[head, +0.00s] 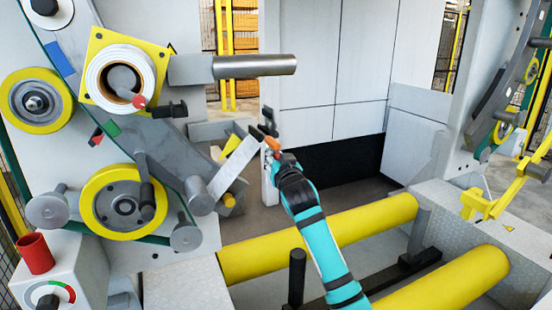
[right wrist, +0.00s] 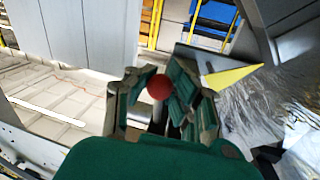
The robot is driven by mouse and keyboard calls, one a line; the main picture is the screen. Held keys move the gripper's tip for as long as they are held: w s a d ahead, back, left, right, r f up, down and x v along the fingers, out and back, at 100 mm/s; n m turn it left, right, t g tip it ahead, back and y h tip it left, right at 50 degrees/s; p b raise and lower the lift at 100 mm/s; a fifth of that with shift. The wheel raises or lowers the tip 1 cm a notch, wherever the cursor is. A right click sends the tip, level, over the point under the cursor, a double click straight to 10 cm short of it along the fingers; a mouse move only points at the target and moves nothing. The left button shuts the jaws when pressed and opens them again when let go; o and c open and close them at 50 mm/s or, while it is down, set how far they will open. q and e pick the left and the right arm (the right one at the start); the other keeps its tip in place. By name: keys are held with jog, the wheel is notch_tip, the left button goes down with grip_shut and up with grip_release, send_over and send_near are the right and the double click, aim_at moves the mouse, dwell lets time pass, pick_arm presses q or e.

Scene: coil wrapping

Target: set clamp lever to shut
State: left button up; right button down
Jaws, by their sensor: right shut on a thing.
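In the right wrist view, a round red knob (right wrist: 159,87) sits between the fingers of my right gripper (right wrist: 160,92), which is shut on it. I take the knob to be the clamp lever's end; the rest of the lever is mostly hidden by the fingers. In the head view, my right gripper (head: 269,130) is at the end of the teal arm, beside a light flat bar of the machine, with an orange-red spot at it. My left gripper is not in view.
A white roll (head: 92,75) on a yellow plate, yellow-rimmed wheels (head: 84,205) and a grey cylinder (head: 255,66) stand at left. A red cup-like part (head: 35,254) is at lower left. Yellow rollers (head: 375,219) lie below my right arm. Pale panels stand behind.

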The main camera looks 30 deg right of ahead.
jog(key=shift+f, duration=0.2)
jog(key=shift+d+n+p, duration=0.4)
jog(key=shift+d+n, duration=0.05)
jog(key=shift+n, duration=0.15)
jog(key=d+r+n+t+y+p, duration=0.2)
jog(key=d+r+n+p, duration=0.5)
jog(key=n, duration=1)
jog(key=shift+r+n+t+y+p, duration=0.45)
jog(key=shift+r+p, duration=0.3)
jog(key=shift+p, duration=0.55)
jog(key=shift+s+a, duration=0.1)
